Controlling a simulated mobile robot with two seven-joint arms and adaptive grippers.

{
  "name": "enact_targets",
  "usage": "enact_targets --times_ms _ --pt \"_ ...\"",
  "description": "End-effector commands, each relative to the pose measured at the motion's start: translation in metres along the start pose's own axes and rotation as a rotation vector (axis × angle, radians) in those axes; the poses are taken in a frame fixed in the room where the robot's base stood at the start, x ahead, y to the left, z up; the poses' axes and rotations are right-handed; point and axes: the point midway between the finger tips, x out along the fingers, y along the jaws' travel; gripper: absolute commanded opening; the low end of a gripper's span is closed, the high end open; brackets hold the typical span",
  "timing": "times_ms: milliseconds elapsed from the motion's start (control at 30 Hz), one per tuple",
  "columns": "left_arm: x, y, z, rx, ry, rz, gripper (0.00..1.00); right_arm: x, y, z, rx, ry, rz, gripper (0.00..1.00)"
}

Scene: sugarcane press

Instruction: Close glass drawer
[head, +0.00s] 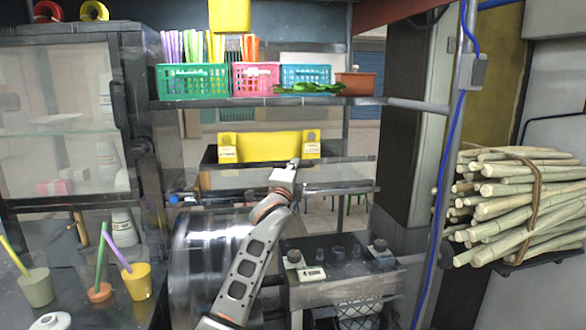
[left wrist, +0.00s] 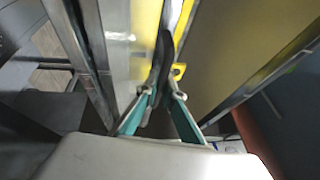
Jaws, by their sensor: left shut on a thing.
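My left arm reaches up through the middle of the head view. My left gripper (head: 293,163) is at the lower edge of a yellow panel (head: 267,147) with pale labels, set in a dark frame. In the left wrist view the gripper (left wrist: 162,92) has its fingers closed around a dark, curved, handle-like piece (left wrist: 163,55) in front of yellow and pale surfaces. I cannot tell for sure which part is the glass drawer, or how far open it is. A glass-fronted cabinet (head: 65,105) stands at the left. My right gripper is not in view.
A shelf (head: 300,101) above holds colored baskets (head: 193,80). A shiny metal drum (head: 205,262) is left of my arm; a stand with small glasses (head: 340,285) is to its right. Tied cane (head: 520,205) lies at the right. Cups with straws (head: 138,280) stand lower left.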

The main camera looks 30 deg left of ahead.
Motion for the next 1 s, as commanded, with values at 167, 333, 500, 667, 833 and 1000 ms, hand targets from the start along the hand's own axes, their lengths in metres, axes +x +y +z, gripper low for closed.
enact_targets --times_ms 167,333,500,667,833,1000 --pt "0.001 -0.003 0.002 -0.001 -0.003 -0.004 0.25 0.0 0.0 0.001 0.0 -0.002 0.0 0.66" --pt "0.001 -0.003 0.002 0.0 -0.003 -0.003 0.25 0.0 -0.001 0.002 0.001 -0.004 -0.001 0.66" --pt "-0.005 -0.001 0.002 0.001 -0.003 -0.002 0.25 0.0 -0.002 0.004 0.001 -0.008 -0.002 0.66" --pt "-0.025 -0.002 0.002 0.001 -0.002 -0.003 0.25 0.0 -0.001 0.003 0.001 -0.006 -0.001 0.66" --pt "-0.058 -0.002 0.001 0.001 -0.002 -0.004 0.25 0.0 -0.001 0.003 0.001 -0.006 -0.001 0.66" --pt "-0.089 -0.002 0.0 -0.001 0.0 -0.005 0.25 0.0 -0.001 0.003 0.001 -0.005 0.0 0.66"
